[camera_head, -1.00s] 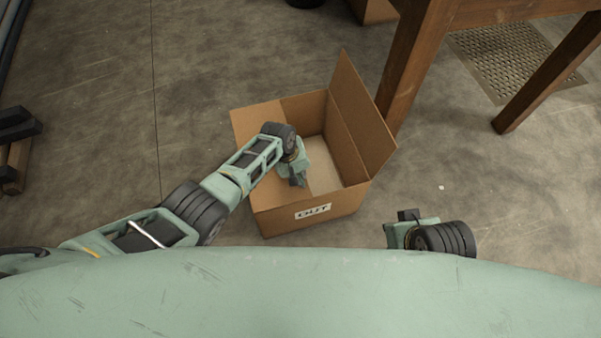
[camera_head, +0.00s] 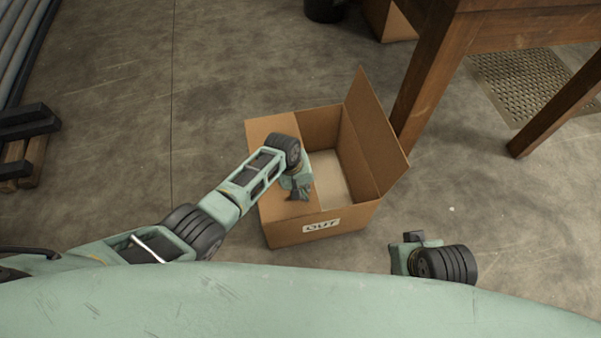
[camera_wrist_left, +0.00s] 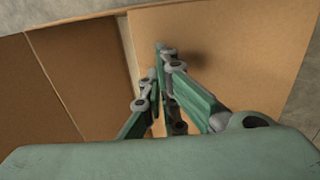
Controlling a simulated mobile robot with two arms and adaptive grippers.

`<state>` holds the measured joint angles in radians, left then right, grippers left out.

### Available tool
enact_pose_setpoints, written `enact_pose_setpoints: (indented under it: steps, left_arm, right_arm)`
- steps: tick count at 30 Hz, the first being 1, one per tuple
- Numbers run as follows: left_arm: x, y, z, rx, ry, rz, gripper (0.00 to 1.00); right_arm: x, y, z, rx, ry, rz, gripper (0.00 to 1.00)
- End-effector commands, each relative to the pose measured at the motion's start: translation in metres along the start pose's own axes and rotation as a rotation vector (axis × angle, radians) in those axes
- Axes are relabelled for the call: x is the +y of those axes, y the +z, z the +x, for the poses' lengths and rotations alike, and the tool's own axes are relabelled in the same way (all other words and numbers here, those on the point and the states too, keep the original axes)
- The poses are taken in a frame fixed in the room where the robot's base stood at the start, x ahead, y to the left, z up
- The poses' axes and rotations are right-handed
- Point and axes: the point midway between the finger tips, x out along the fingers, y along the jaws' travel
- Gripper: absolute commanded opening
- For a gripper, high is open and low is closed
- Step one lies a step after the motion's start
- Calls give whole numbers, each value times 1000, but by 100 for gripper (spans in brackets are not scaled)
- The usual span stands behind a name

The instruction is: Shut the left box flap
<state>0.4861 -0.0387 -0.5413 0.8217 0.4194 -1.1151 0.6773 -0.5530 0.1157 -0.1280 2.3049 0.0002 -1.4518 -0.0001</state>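The open cardboard box (camera_head: 314,233), labelled OUT, stands on the floor. Its left flap (camera_head: 268,128) lies roughly level over the left part of the opening. It also shows as the lighter panel in the left wrist view (camera_wrist_left: 235,50). My left gripper (camera_head: 302,194) is over this flap near its inner edge and the front of the box, pointing down. In the left wrist view its fingers (camera_wrist_left: 158,62) are together with nothing between them; whether they touch the flap I cannot tell. My right gripper (camera_head: 413,238) is right of the box, its fingers mostly hidden.
The right flap (camera_head: 375,135) stands up, leaning outward. A wooden table (camera_head: 425,75) stands close behind it on the right. A dark bin (camera_head: 324,8) and another cardboard box (camera_head: 388,20) are at the back.

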Motion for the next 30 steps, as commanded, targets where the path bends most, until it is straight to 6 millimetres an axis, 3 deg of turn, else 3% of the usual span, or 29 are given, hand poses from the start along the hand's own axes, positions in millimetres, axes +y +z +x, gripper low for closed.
enact_pose_setpoints:
  steps: [18, 30]
  left_arm:
    - [8, -1, -89, 7, 14, 3, 0]
    - [7, 1, -99, 6, 15, 5, 0]
  right_arm:
    - [0, 0, -1, -1, 1, 0, 0]
    - [0, 0, -1, -1, 1, 0, 0]
